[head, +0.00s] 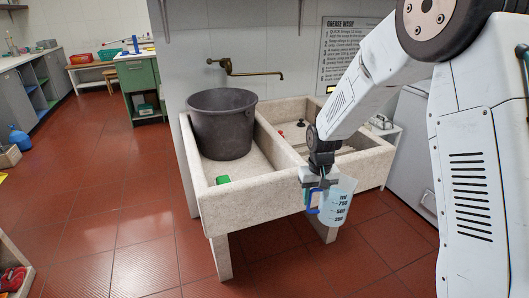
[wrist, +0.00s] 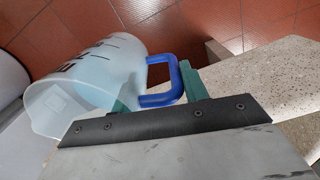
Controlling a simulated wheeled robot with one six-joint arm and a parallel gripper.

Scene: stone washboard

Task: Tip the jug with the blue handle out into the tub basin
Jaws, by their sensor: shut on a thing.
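The jug (head: 337,203) is pale, translucent and marked with dark numbers, and has a blue handle (wrist: 176,85). My gripper (head: 318,186) is shut on the blue handle and holds the jug upright in front of the stone washboard's front wall, outside it. The jug also shows in the wrist view (wrist: 90,85), where the green fingers (wrist: 160,95) are at its handle. Whether the jug holds liquid I cannot tell. The large dark grey tub basin (head: 222,125) stands in the left compartment of the stone washboard (head: 262,205), to the left of my gripper.
A brass tap (head: 243,70) juts from the wall above the tub. A green block (head: 223,180) lies by the washboard's front left rim. Small items, one red (head: 281,133), sit near the divider. The tiled floor at left (head: 100,210) is open.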

